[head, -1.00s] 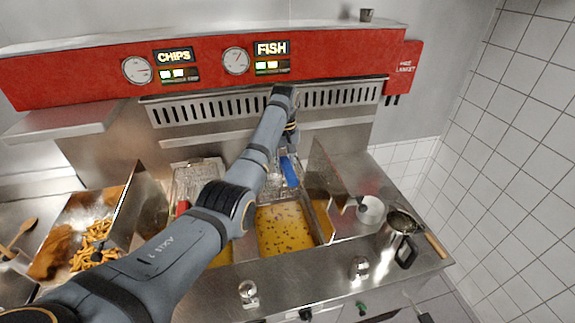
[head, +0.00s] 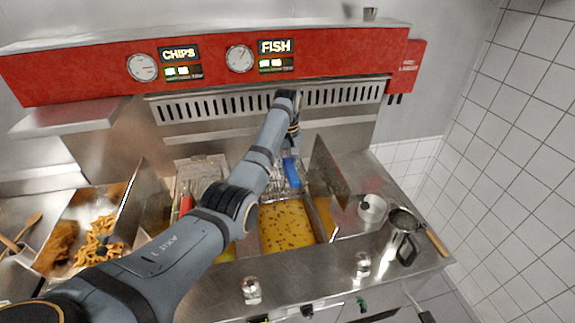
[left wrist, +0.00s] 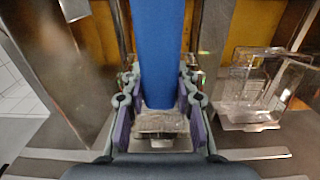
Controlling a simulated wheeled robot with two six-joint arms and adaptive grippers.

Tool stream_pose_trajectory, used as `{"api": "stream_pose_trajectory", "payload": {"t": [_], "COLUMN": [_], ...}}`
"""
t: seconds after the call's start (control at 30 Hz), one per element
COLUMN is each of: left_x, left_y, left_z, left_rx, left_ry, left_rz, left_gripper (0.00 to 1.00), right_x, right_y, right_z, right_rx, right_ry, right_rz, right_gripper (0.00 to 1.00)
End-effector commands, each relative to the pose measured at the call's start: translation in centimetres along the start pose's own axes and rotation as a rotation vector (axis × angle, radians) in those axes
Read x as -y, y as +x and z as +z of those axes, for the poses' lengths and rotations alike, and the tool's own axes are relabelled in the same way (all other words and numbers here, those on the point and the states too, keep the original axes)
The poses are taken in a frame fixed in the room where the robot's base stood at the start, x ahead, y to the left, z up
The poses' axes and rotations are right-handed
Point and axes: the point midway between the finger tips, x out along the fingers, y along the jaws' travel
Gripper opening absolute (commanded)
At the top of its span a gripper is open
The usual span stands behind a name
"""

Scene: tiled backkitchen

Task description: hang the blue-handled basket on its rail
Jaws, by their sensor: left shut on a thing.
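The blue handle (head: 292,173) of the basket is in the middle of the head view, over the back of the fish fryer. It also fills the upper middle of the left wrist view (left wrist: 160,50). My left gripper (left wrist: 158,112) is shut on this handle, with a finger on each side. In the head view the gripper (head: 293,140) is small and partly hidden by its own arm. The wire basket (head: 268,178) is largely hidden behind my arm, so I cannot tell whether it touches the rail. My right gripper is not in view.
A second basket (head: 200,172) with a red handle (head: 185,205) is at the left. Yellow oil (head: 285,228) with floating bits fills the fryer well. An upright steel panel (head: 328,180) stands close on the right.

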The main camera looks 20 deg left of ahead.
Motion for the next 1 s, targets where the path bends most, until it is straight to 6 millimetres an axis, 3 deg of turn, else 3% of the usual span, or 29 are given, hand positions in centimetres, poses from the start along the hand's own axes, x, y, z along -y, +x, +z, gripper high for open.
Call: {"api": "stream_pose_trajectory", "payload": {"t": [0.5,1.0], "left_x": [0.0,0.1], "left_y": [2.8,3.6], "left_z": [-0.1,-0.1], "left_rx": [-0.001,0.0], "left_ry": [0.0,0.0], "left_rz": [0.0,0.0], "left_gripper": [0.0,0.0], "right_x": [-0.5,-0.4], "right_y": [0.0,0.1], "right_z": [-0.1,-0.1], "right_rx": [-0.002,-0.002], "right_ry": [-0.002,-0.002], "right_rz": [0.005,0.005], "right_gripper": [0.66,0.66]}}
